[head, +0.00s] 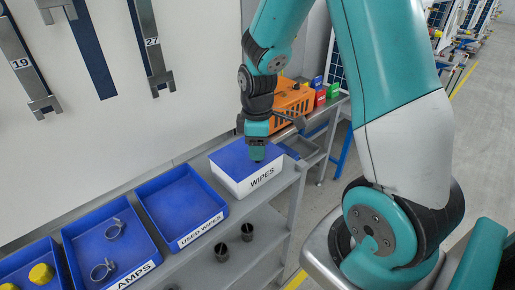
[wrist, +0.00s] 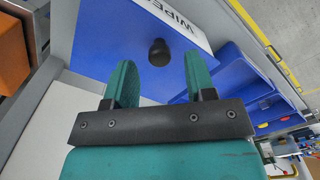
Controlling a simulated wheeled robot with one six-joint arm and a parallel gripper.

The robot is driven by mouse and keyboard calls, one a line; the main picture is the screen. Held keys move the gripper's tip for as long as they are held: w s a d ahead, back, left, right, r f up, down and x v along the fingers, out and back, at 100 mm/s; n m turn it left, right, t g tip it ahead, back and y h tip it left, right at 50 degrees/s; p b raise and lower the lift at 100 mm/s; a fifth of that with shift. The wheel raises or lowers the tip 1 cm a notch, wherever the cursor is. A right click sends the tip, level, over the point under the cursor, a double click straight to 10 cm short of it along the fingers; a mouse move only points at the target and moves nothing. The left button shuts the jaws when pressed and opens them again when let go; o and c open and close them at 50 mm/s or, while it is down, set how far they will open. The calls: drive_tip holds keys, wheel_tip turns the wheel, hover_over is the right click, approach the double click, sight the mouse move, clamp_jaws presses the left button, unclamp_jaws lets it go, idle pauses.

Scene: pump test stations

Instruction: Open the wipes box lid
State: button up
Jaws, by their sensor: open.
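The wipes box is a white box (head: 233,184) with a "WIPES" label on its front, standing on the grey shelf. Its blue lid (head: 228,156) lies flat on top, closed. In the wrist view the lid (wrist: 98,40) shows a dark round knob (wrist: 159,52) standing on it. My gripper (head: 257,157) is above the lid in the head view, pointing down. In the wrist view my gripper (wrist: 156,78) is open, its two teal fingers on either side of the knob in the picture. I cannot tell how far the fingertips are from the lid. The knob is hidden in the head view.
Left of the box is a blue "USED WIPES" tray (head: 183,207), empty, then a blue tray (head: 107,245) with metal clamps. An orange case (head: 293,100) stands behind the box. Two dark cups (head: 222,252) sit on the lower shelf. Tools hang on the wall panel (head: 95,110).

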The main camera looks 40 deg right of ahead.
drive_tip(key=shift+f, duration=0.9)
drive_tip(key=shift+c, duration=0.4)
